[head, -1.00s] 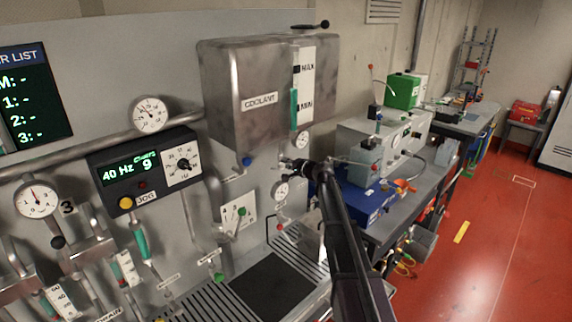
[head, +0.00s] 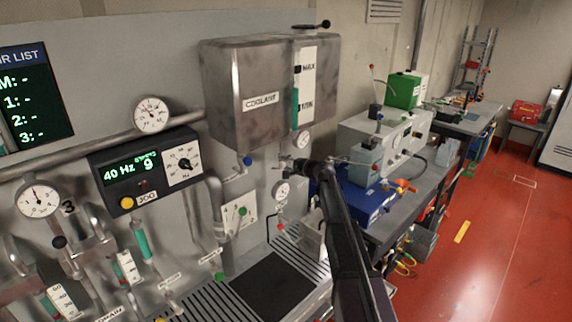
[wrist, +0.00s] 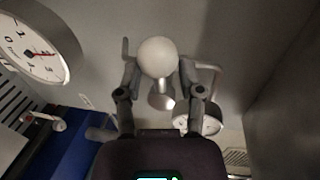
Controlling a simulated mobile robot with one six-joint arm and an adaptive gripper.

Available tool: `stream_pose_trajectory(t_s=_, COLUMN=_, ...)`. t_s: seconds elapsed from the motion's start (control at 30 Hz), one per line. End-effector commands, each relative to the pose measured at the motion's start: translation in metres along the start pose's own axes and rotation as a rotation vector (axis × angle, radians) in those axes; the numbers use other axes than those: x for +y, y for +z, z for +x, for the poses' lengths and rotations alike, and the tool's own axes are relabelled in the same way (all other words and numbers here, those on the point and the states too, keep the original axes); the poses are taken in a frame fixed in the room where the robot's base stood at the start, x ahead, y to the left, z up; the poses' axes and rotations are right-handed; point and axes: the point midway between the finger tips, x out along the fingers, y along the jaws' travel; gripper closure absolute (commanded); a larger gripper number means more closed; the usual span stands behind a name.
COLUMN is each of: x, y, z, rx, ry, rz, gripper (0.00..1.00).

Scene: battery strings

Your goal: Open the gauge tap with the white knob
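The white knob (wrist: 157,56) is a round ball at the upper middle of the wrist view, with a metal stem (wrist: 161,95) below it. My gripper (wrist: 158,68) has one finger on each side of the knob. The fingers look closed against its sides, with no clear gap. In the head view my gripper (head: 290,163) is at the wall panel, below the coolant tank (head: 225,75). My arm hides the knob there. A dial gauge (wrist: 43,50) is at the upper left of the wrist view; its red needle points right.
A second round gauge (wrist: 210,119) is close to my right finger in the wrist view. In the head view a small gauge (head: 282,190) hangs just below my gripper and another (head: 301,140) sits above. A workbench with a blue box (head: 365,207) stands to the right.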

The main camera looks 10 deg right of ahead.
Motion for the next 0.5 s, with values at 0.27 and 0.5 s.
stream_pose_trajectory(t_s=0.27, x=0.0002, y=-0.0005, z=-0.0003, rx=0.002, ry=0.000, rz=-0.006, gripper=0.50)
stream_pose_trajectory(t_s=0.5, x=0.0020, y=-0.0002, z=0.0000, rx=0.013, ry=0.000, rz=-0.061, gripper=0.50)
